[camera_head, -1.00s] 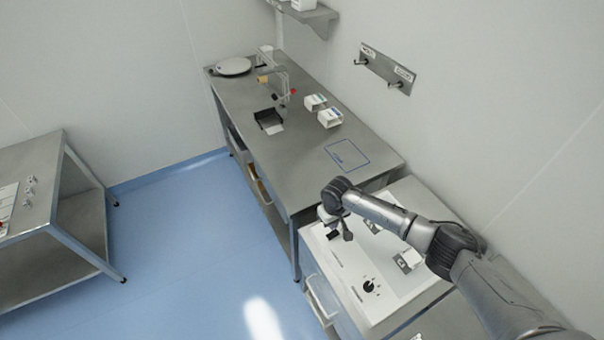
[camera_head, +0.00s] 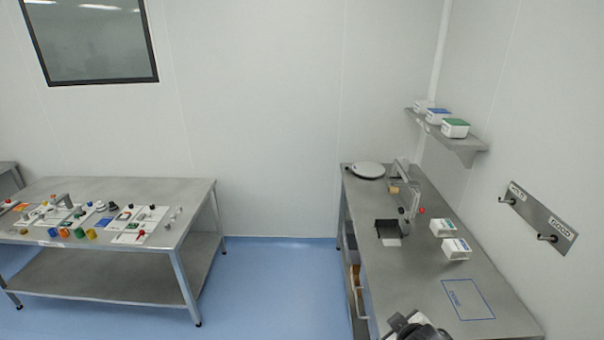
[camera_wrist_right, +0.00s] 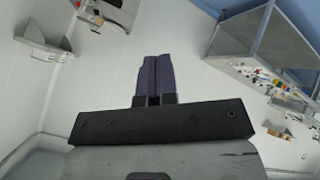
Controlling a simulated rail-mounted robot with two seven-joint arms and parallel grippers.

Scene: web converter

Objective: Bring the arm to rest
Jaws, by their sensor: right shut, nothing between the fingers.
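My right gripper (camera_wrist_right: 153,82) shows in the right wrist view. Its two dark purple fingers lie together, shut and empty, with nothing touching them. The background of that view is tilted, with wall and furniture well beyond the fingertips. In the head view only a dark part of my right arm (camera_head: 416,328) shows at the bottom edge, in front of the right bench (camera_head: 425,275). The gripper itself cannot be made out there. My left arm and gripper are in neither view.
The right bench carries a black tray (camera_head: 387,227), two white boxes (camera_head: 455,249), a round plate (camera_head: 367,170) and a small stand. A left table (camera_head: 150,190) holds many small parts. Blue floor (camera_head: 270,285) between is clear.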

